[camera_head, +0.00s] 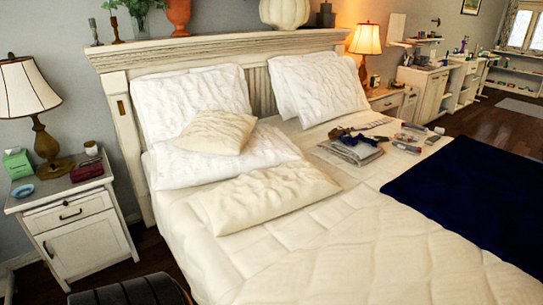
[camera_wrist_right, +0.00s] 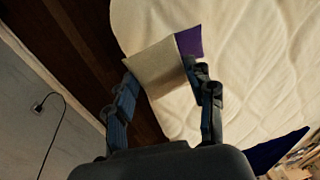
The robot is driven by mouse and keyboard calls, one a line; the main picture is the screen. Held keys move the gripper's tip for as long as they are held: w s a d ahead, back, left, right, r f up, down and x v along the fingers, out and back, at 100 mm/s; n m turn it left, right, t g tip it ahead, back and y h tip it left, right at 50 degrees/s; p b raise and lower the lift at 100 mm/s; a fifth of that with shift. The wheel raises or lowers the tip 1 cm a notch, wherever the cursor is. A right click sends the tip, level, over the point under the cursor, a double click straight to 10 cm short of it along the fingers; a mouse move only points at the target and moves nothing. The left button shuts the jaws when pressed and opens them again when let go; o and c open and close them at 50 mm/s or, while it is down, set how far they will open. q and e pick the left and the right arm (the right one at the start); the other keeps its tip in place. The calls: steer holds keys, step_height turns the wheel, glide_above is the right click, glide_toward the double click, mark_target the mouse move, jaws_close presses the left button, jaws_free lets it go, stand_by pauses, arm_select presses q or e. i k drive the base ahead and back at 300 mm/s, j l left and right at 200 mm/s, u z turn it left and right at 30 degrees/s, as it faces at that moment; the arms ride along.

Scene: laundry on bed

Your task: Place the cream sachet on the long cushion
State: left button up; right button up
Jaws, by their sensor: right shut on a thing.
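The cream sachet (camera_wrist_right: 155,62) is between the fingers of my right gripper (camera_wrist_right: 160,76) in the right wrist view. The gripper is shut on it near the edge of the bed. A purple patch (camera_wrist_right: 190,41) shows right beside the sachet; I cannot tell whether it is part of it or a separate thing. The long cushion (camera_head: 268,198), cream and wrinkled, lies on the bed in the head view, in front of the white pillows. Neither gripper shows in the head view, and my left gripper is in no view.
A smaller cream cushion (camera_head: 217,132) lies on the white pillows. Folded clothes (camera_head: 352,150) and small items lie at the bed's right, near a dark blue blanket (camera_head: 470,195). A nightstand (camera_head: 75,215) with a lamp stands at the left. The bed's front is clear.

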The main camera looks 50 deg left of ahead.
mark_target(253, 186)
steer(key=j, duration=0.7)
steer(key=j+u, duration=0.15)
steer(key=j, duration=0.5)
steer(key=i+j, duration=0.1)
steer(key=j, duration=0.6)
steer(key=j+u, duration=0.1)
steer(key=j, duration=0.55)
steer(key=i+j, duration=0.1)
steer(key=j, duration=0.55)
steer(key=i+j+u, duration=0.15)
steer(key=j, duration=0.55)
steer(key=k, duration=0.05)
